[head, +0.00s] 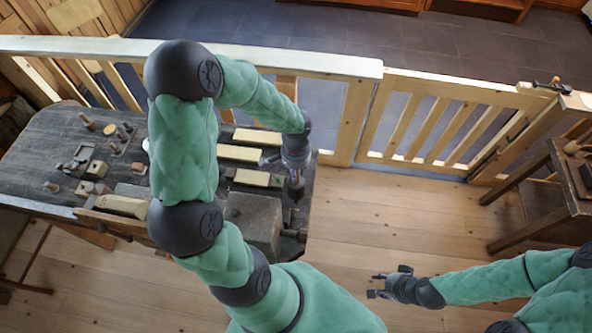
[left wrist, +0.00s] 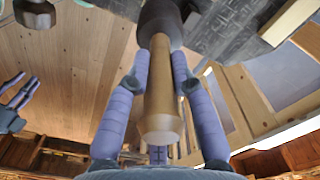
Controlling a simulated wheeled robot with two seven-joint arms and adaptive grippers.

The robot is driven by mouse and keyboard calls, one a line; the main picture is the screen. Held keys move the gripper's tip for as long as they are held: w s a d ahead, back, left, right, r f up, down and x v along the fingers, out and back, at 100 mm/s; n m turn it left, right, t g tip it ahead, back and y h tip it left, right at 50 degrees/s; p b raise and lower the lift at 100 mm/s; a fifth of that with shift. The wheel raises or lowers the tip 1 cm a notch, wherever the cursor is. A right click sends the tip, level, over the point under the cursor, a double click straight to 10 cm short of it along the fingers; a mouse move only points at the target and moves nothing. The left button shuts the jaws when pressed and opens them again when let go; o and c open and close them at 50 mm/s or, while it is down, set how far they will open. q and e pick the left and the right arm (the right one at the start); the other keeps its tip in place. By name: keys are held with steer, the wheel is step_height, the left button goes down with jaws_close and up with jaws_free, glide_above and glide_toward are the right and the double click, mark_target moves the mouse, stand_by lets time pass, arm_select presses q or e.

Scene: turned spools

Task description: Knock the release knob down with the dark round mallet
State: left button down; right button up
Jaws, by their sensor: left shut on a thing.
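My left gripper (head: 291,165) is shut on the dark round mallet (head: 296,188), above the right end of the workbench. My right gripper (head: 379,285) is open and empty over the floor, well apart from the bench.
The dark workbench (head: 50,150) carries several small turned pieces at left, pale yellow-topped blocks (head: 257,136) and a grey box-like block (head: 252,222). A wooden railing and gate (head: 425,118) stand behind. A small table (head: 560,175) stands at right. The middle floor is clear.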

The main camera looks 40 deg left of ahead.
arm_select(q)
step_height(320, 180, down, 3)
steer(key=b, duration=0.2)
steer(key=shift+f+b, duration=0.15)
steer(key=shift+b, duration=0.25)
steer(key=shift+r+p, duration=1.3)
steer(key=shift+r, duration=0.5)
steer(key=shift+f, duration=0.15)
step_height(320, 180, down, 4)
steer(key=b, duration=0.4)
steer(key=shift+f, duration=0.1)
